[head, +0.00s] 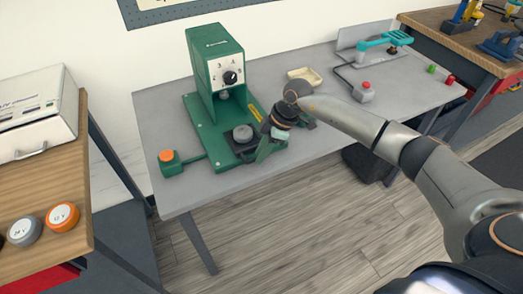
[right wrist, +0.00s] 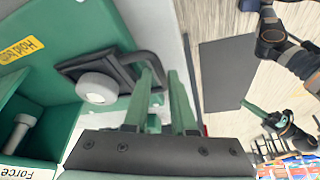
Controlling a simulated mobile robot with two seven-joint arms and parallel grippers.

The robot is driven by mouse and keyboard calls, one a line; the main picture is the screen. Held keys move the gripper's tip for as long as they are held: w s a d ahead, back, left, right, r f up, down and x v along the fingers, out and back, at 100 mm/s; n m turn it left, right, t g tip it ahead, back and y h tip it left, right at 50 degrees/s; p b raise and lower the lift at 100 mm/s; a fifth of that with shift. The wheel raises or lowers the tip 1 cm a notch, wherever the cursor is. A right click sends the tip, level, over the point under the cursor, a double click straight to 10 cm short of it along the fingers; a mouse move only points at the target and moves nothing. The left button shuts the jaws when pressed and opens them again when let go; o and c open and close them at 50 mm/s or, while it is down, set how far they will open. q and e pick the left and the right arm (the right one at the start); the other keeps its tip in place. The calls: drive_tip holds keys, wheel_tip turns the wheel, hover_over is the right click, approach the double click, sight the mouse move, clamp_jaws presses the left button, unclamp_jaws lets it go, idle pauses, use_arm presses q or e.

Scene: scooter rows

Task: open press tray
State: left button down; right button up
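The green press (head: 215,62) stands on a grey table with a dial on its front. Its black press tray (head: 240,151) carries a grey round piece (head: 243,133) and also shows in the right wrist view (right wrist: 75,69). My right gripper (head: 264,151) is at the tray's front right side. In the right wrist view its green fingers (right wrist: 160,78) stand apart, with the end of the tray's dark handle (right wrist: 146,54) at the gap between their tips. Firm contact cannot be seen. My left gripper (right wrist: 266,122) shows small in the right wrist view; its opening is unclear.
An orange-topped button box (head: 169,160) stands left of the press. A cream dish (head: 304,76) and a red-button box (head: 363,92) are behind my right arm. A wooden bench (head: 35,185) with round pieces is at left. The floor in front of the table is clear.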

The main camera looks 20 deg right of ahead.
drive_tip(key=o, duration=0.4)
drive_tip(key=shift+c, duration=0.2)
drive_tip(key=shift+r, duration=0.1)
drive_tip(key=v, duration=1.2)
drive_tip(key=shift+r, duration=0.15)
